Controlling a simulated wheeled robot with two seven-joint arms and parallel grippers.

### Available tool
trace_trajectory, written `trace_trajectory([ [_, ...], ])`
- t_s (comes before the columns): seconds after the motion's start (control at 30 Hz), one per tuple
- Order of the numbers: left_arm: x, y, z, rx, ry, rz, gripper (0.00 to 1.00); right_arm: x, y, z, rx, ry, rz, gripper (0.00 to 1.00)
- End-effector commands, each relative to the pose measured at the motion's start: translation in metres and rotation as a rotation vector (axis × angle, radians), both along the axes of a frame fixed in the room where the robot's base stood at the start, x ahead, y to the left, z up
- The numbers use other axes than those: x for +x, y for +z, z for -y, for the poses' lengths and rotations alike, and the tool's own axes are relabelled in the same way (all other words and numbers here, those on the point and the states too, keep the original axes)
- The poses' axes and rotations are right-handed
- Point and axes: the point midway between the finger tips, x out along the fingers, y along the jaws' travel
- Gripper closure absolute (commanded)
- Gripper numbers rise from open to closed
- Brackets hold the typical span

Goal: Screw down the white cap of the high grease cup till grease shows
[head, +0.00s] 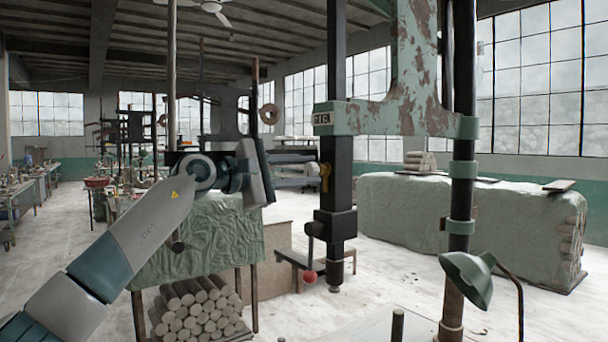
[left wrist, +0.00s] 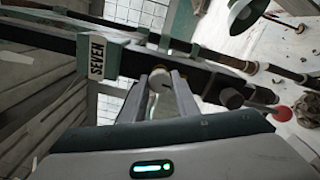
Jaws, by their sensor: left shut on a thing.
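My left gripper (head: 260,172) is at mid-height, left of the dark machine column (head: 338,190) in the head view; its dark body hides its fingertips. In the left wrist view its two fingers (left wrist: 161,82) are closed about a small, pale, rounded piece, the white cap (left wrist: 160,79). The cap is partly covered by the fingers, and the cup beneath it and any grease cannot be made out. A brass-coloured fitting (head: 325,172) shows on the column in the head view, apart from the gripper's visible body. My right gripper is in neither view.
A green bracket with a label plate (head: 322,118) crosses the column above. A red-knobbed lever (head: 309,277) hangs low on it. A green lamp (head: 470,277) stands at the right. A cloth-covered stand (head: 205,240) with stacked rolls (head: 190,312) is behind my left arm.

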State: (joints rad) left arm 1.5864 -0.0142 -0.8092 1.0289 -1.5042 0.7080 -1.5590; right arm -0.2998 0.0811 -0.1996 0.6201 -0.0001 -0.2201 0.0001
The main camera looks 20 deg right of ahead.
Motion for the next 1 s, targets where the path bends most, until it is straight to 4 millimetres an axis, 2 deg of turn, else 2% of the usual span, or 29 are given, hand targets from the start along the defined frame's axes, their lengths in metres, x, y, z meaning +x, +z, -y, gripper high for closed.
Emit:
trace_trajectory([
  [0.3,0.0001,-0.0004,-0.0001,0.092,0.0,0.256,0.95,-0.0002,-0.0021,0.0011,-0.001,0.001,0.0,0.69],
  [0.5,0.0001,-0.0005,-0.0003,0.131,0.001,0.362,0.95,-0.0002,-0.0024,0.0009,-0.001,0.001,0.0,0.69],
  [1.0,0.0001,-0.0009,-0.0001,0.155,0.0,0.427,0.95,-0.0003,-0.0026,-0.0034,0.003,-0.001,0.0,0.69],
])
